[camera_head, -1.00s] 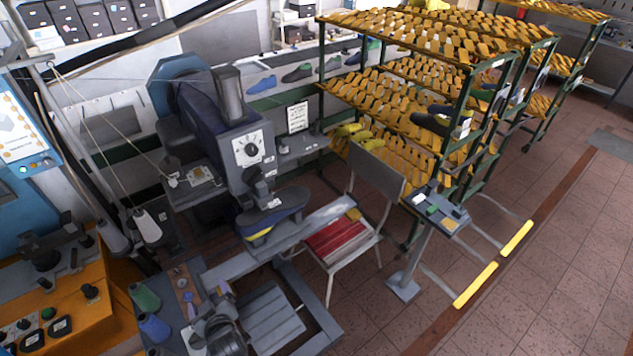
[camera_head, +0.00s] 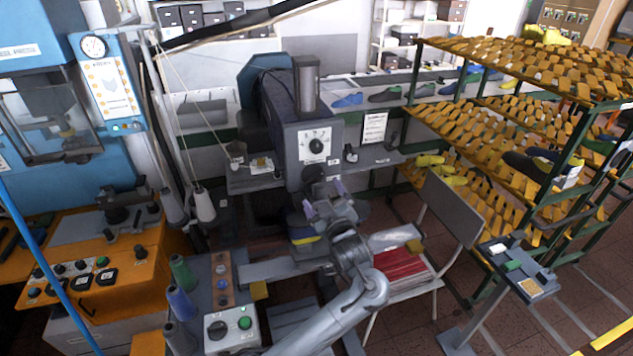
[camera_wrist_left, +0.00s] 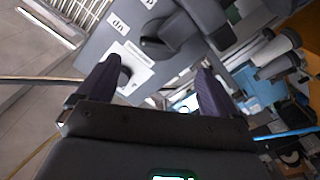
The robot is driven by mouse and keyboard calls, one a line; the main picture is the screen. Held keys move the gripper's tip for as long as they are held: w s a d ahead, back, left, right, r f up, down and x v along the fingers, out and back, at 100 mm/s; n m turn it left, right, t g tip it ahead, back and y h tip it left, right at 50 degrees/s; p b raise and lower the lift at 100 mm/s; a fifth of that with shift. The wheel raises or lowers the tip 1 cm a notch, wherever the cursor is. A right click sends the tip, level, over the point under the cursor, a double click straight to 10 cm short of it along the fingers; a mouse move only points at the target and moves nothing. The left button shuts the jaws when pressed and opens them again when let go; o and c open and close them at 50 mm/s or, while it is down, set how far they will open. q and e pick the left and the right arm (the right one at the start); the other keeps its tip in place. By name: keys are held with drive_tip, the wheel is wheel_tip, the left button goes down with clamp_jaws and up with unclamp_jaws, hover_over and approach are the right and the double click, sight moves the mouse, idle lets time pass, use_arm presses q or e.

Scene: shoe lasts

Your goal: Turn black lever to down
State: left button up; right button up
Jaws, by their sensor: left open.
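The grey machine (camera_head: 316,125) has a white dial plate with a black knob (camera_head: 316,146) on its front. In the left wrist view, the black lever (camera_wrist_left: 172,38) sticks out from the grey machine face, beside small printed labels (camera_wrist_left: 117,22). In the head view I cannot separate the lever from the dark parts below the dial. My left gripper (camera_head: 324,198) is open and empty just in front of these parts. In the left wrist view, its purple fingers (camera_wrist_left: 158,72) are apart, the lever lies beyond the gap between them, and the left finger partly covers the dial plate. My right gripper is not in view.
A button box (camera_head: 230,327) and thread spools (camera_head: 180,272) are at the lower left. A rack of orange shoe lasts (camera_head: 470,140) fills the right. A blue press (camera_head: 60,140) stands left.

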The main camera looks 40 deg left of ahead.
sight(315, 179)
use_arm(q)
drive_tip(key=x, duration=0.7)
drive_tip(key=shift+w+p, duration=0.15)
drive_tip(key=shift+p, duration=0.2)
drive_tip(key=shift+c, duration=0.2)
drive_tip(key=c, duration=1)
